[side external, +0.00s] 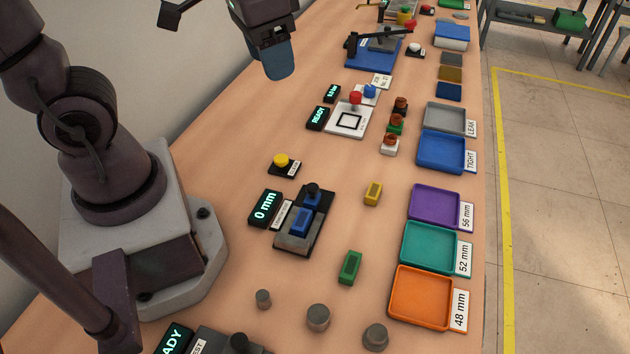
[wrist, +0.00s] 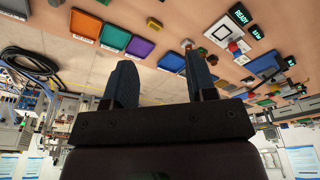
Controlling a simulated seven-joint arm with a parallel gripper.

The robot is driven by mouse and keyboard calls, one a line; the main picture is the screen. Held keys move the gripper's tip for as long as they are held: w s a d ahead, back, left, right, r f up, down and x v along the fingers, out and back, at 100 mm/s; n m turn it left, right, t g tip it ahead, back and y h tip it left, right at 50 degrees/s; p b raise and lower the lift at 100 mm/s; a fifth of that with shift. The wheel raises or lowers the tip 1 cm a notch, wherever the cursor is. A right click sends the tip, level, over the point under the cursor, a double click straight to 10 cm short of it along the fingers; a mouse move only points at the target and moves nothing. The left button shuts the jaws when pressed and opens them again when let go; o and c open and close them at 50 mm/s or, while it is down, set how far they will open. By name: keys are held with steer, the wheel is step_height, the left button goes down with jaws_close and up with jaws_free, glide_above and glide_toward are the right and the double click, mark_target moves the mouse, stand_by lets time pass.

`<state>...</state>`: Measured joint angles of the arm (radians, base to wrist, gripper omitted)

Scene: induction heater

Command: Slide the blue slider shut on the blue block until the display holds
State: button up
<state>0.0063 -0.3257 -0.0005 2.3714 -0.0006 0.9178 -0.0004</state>
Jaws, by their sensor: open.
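The blue block (side external: 301,221) lies in a grey and black measuring fixture in the side view. The blue slider (side external: 312,199), with a black knob on top, sits at the far end of that fixture, close to the block; I cannot tell whether they touch. The display (side external: 265,207) beside the fixture reads "0 mm". My gripper (side external: 281,62) hangs high above the back left of the table, away from the fixture. In the wrist view its two fingers (wrist: 160,85) are apart with nothing between them.
Purple (side external: 411,213), green (side external: 403,247) and orange (side external: 392,296) trays stand to the right, labelled 56, 52 and 48 mm. A yellow block (side external: 373,193) and a green block (side external: 350,267) lie between. A yellow button (side external: 281,160) sits behind the display.

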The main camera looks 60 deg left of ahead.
mark_target(313, 186)
steer(key=w+f+g, duration=0.6)
steer(key=w+f, duration=0.5)
steer(key=f, duration=0.4)
steer(key=shift+g, duration=0.3)
steer(key=x, duration=1.2)
steer(key=shift+d+f, duration=0.15)
steer(key=shift+d, duration=0.15)
